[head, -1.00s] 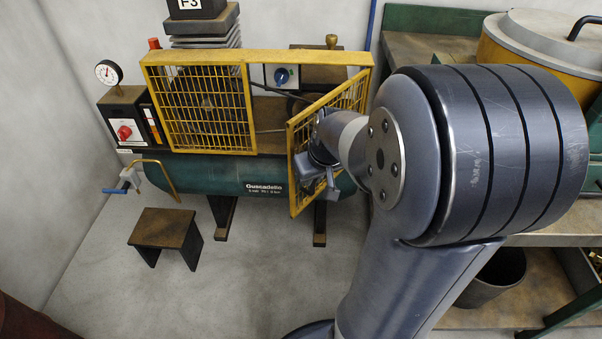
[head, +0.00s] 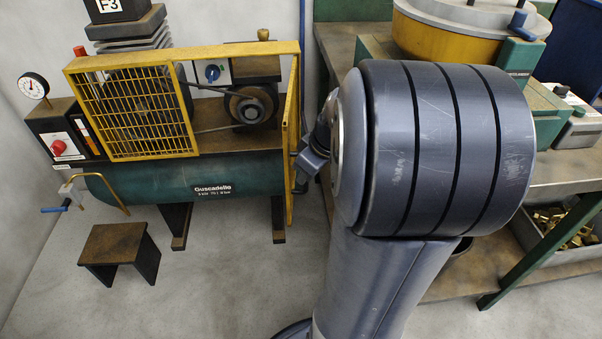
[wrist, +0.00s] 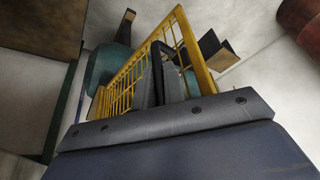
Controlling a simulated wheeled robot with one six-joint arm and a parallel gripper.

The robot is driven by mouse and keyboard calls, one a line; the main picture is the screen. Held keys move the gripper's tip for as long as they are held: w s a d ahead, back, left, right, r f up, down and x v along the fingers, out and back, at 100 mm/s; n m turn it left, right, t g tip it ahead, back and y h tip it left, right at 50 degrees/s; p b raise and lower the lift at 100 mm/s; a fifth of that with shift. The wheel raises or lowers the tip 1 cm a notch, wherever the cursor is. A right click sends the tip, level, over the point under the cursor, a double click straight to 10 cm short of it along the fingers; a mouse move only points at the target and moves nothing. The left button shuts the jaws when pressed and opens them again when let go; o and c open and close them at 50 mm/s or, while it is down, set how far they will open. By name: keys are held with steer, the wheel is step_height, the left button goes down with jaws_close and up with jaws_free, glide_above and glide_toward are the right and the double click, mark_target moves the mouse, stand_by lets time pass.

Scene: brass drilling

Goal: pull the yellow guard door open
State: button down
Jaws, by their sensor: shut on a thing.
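The yellow guard door (head: 291,135) is a mesh panel hinged at the right end of the yellow guard frame (head: 130,110). It stands swung out, seen nearly edge-on in the head view. Behind the frame, a pulley (head: 250,104) and belt are exposed. My gripper (head: 304,165) is at the door's outer side, mostly hidden behind my own arm.
The green compressor tank (head: 190,175) lies below the guard. A small stool (head: 115,245) stands on the floor at left. A workbench with a yellow drum (head: 440,45) is on the right, close beside my arm.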

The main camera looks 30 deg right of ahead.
steer(key=shift+r, duration=0.1)
steer(key=c, duration=1.5)
jaws_free()
steer(key=p+v, duration=0.2)
steer(key=v, duration=0.8)
steer(key=shift+s+d+r+p, duration=0.1)
steer(key=shift+r+p, duration=0.25)
steer(key=shift+p, duration=0.05)
steer(key=shift+c, duration=0.2)
